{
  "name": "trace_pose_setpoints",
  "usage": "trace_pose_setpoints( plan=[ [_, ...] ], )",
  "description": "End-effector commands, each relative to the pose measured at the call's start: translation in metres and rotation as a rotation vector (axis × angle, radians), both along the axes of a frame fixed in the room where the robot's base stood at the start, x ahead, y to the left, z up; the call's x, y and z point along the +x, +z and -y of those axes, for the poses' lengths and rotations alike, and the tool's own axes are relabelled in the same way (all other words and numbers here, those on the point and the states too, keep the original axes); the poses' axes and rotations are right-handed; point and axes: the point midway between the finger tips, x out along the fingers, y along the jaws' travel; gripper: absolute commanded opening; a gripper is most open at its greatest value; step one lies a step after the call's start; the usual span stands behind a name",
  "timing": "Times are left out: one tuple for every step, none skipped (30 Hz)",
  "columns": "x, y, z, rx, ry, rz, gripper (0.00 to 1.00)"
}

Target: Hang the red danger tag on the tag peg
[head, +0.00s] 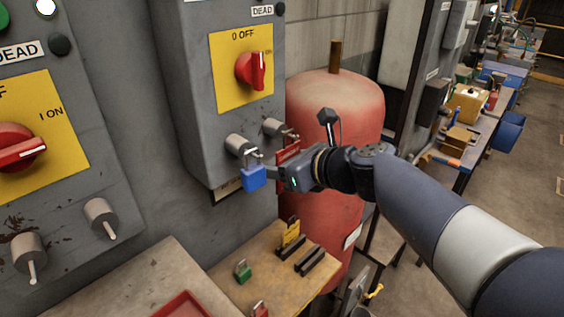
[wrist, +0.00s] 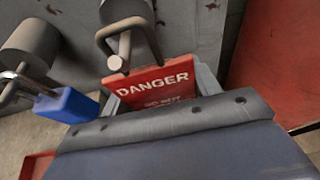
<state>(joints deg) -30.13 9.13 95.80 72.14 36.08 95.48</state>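The red danger tag (wrist: 152,86) is between the fingers of my gripper (wrist: 160,92), which look shut on its side edges. Its white DANGER lettering faces the wrist camera. In the head view, the tag (head: 288,151) is partly hidden by my gripper (head: 282,176). The tag peg (head: 273,127) is the right grey stub under the switch panel. In the wrist view, the peg (wrist: 124,10) is directly above the tag, with a bent metal loop at its end. I cannot tell whether the loop is around the peg or only in front of it.
A blue padlock (head: 254,178) hangs from the left stub (head: 240,144), close beside my gripper. A wooden bench (head: 225,272) below holds a green padlock (head: 242,270), a yellow tag (head: 291,232) and dark slotted blocks. A red tank (head: 345,110) stands close behind my gripper.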

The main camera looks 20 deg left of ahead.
Motion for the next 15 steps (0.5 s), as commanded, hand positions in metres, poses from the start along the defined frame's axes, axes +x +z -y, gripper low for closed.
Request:
trace_pose_setpoints(
  plan=[
    [0.0,0.0001,0.0001,0.0,0.0,0.0,0.62],
    [0.0,0.0001,0.0001,0.0,0.0,0.0,0.65],
    [0.0,0.0001,0.0001,0.0,0.0,0.0,0.68],
    [0.0,0.0001,0.0001,0.0,0.0,0.0,0.7],
    [0.0,0.0001,0.0001,0.0,0.0,0.0,0.73],
    [0.0,0.0001,0.0001,0.0,0.0,0.0,0.76],
    [0.0,0.0001,0.0001,0.0,0.0,0.0,0.79],
    [0.0,0.0001,0.0001,0.0,0.0,0.0,0.81],
    [0.0,0.0001,0.0001,0.0,0.0,0.0,0.83],
    [0.0,0.0001,0.0001,0.0,0.0,0.0,0.83],
    [0.0,0.0001,0.0001,0.0,0.0,0.0,0.83],
    [0.0,0.0001,0.0001,0.0,0.0,0.0,0.83],
    [0.0,0.0001,0.0001,0.0,0.0,0.0,0.83],
    [0.0,0.0,0.0001,0.0,0.0,0.0,0.83],
    [-0.0001,0.0002,0.0003,0.0,0.0,0.0,0.83]
  ],
)
